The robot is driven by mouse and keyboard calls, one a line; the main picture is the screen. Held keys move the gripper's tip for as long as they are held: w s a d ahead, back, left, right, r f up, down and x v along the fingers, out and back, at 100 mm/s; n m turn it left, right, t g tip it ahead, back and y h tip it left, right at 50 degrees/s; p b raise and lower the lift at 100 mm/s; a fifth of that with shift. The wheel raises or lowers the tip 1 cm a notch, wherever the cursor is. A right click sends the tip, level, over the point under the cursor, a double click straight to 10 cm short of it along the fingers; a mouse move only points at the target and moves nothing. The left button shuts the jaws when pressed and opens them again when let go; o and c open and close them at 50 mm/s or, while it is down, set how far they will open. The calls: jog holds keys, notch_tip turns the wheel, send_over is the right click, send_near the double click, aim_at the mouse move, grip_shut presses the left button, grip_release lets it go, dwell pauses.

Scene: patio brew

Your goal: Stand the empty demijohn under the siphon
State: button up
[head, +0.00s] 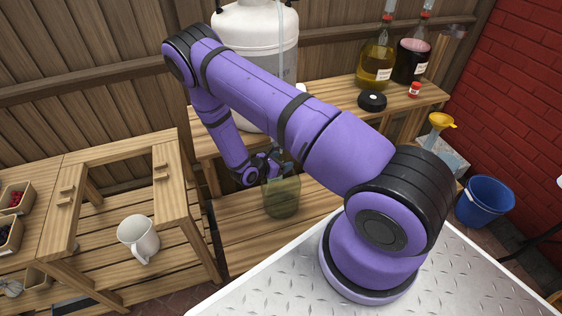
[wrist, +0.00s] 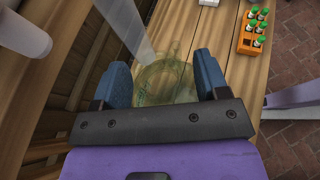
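The empty demijohn (head: 282,200), of clear greenish glass, stands upright on the lower wooden shelf, below the white fermenter (head: 258,30). A clear siphon tube (head: 285,60) hangs down the fermenter's front; its lower end is hidden behind my arm. In the wrist view a pale, see-through tube (wrist: 138,32) runs down towards the demijohn (wrist: 165,82). My gripper (head: 270,168) is at the demijohn's top. In the wrist view my gripper's blue fingers (wrist: 160,70) are spread on either side of the glass, and I see no clear grip on it.
Two filled demijohns, amber (head: 376,65) and dark red (head: 411,62), stand on the upper shelf with a black cap (head: 372,100). A blue bucket (head: 485,203) stands at right. An orange crate (wrist: 255,32) holds small bottles.

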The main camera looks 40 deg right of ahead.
jog(key=shift+r, duration=0.1)
jog(key=v, duration=1.2)
jog(key=s+r+m+g+y, duration=0.25)
jog(key=r+m, duration=0.35)
jog(key=r, duration=1)
jog(key=s+r+m+g+y, duration=0.1)
jog(key=r+m+y, duration=0.3)
jog(key=r, duration=1.2)
jog(key=s+a+r+m+t+y, duration=0.2)
jog(key=s+r+m+t+y, duration=0.5)
jog(key=s+r, duration=1.3)
jog(key=shift+s+r+m, duration=0.2)
jog(key=shift+s+m, duration=0.7)
jog(key=shift+m, duration=0.2)
